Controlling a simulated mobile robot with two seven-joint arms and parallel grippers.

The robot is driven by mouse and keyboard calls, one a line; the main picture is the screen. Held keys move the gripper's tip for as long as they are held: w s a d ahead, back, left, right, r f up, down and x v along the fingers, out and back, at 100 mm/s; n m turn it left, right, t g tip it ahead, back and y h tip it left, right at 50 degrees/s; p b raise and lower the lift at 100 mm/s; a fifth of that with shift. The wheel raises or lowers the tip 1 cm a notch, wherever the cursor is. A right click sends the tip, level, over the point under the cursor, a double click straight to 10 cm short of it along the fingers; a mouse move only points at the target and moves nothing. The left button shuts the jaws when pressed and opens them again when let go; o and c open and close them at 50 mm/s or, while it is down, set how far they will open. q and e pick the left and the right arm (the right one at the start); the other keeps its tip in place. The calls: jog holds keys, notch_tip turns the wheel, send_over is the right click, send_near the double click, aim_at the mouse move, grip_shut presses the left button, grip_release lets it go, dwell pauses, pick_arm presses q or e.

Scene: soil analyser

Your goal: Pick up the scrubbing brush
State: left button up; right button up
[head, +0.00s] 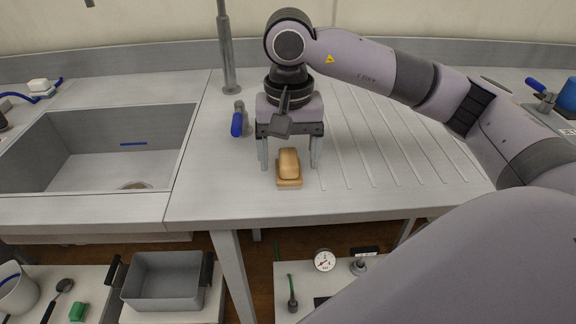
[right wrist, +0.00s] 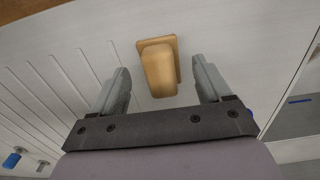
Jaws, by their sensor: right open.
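The scrubbing brush (head: 289,165) is a tan wooden block on a wider base. It lies on the steel counter to the right of the sink, near the front edge. My right gripper (head: 290,168) is open above it, with a finger on either side of the brush in the head view. In the right wrist view the brush (right wrist: 158,68) sits ahead of and between the two open fingertips (right wrist: 160,76), touching neither. My left gripper is not in view.
The sink basin (head: 60,130) lies left of the brush. A tap post (head: 227,50) and a blue-handled valve (head: 237,122) stand behind it. A ridged drainboard (head: 390,140) is clear on the right. A grey tray (head: 165,280) sits on the lower shelf.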

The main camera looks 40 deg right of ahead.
aim_at(288, 156)
jog(key=shift+f, duration=0.9)
grip_shut()
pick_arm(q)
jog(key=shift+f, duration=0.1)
pick_arm(e)
jog(key=shift+r, duration=0.15)
pick_arm(q)
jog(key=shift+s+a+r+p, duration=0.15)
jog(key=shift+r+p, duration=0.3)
jog(key=shift+p, duration=0.3)
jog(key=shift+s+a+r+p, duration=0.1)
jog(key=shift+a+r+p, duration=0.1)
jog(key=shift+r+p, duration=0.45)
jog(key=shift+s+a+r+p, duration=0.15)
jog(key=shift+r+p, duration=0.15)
jog(key=shift+p, duration=0.55)
pick_arm(e)
notch_tip(288, 156, up, 20)
jog(key=shift+a, duration=0.1)
